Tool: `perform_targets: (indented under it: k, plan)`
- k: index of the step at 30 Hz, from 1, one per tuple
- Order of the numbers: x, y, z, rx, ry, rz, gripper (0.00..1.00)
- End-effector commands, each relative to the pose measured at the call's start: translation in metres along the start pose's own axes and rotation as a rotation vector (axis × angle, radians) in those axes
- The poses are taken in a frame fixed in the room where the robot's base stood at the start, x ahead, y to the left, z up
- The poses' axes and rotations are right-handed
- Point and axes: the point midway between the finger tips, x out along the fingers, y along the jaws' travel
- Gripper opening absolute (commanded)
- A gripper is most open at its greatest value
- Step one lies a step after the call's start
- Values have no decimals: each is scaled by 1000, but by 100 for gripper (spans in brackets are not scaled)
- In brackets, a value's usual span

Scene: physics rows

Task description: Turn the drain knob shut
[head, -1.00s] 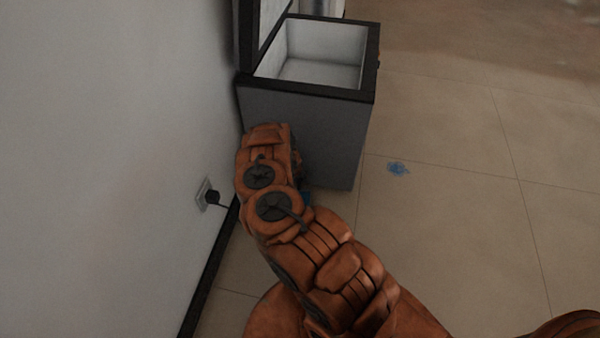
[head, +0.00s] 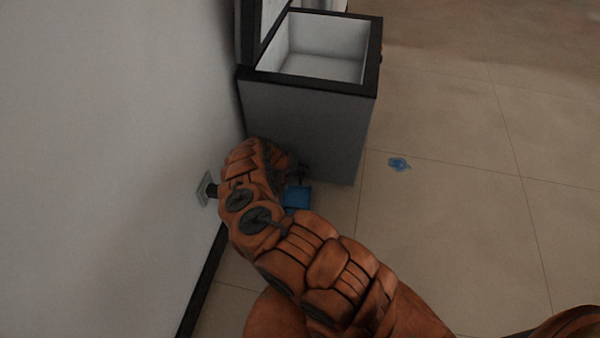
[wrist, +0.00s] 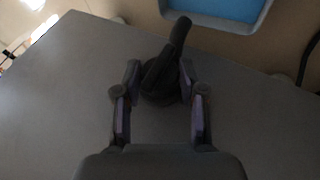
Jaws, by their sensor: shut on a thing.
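The drain knob (wrist: 168,60) is a black round knob with a bar-like handle on the grey side of the chest freezer (head: 305,125). In the wrist view its handle slants up to the right. My gripper (wrist: 160,72) is shut on the knob, one finger on each side of it. In the head view my orange arm hides the knob, and only a dark bit of my gripper (head: 300,173) shows by the freezer's lower front.
A blue tray (head: 297,198) lies on the floor below the freezer front, partly behind my arm. A blue puddle (head: 399,164) is on the tiles to the right. A wall socket (head: 205,190) with a plug is close left of my arm. The freezer lid stands open.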

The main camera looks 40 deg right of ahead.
Motion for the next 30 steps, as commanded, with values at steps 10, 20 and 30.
perform_targets:
  k: [10, 20, 30]
  plan:
    - [-1, -2, -1, -4, 4, 2, 6]
    - [-1, -1, -1, -3, 2, 3, 66]
    - [-2, 0, -1, -2, 1, 4, 66]
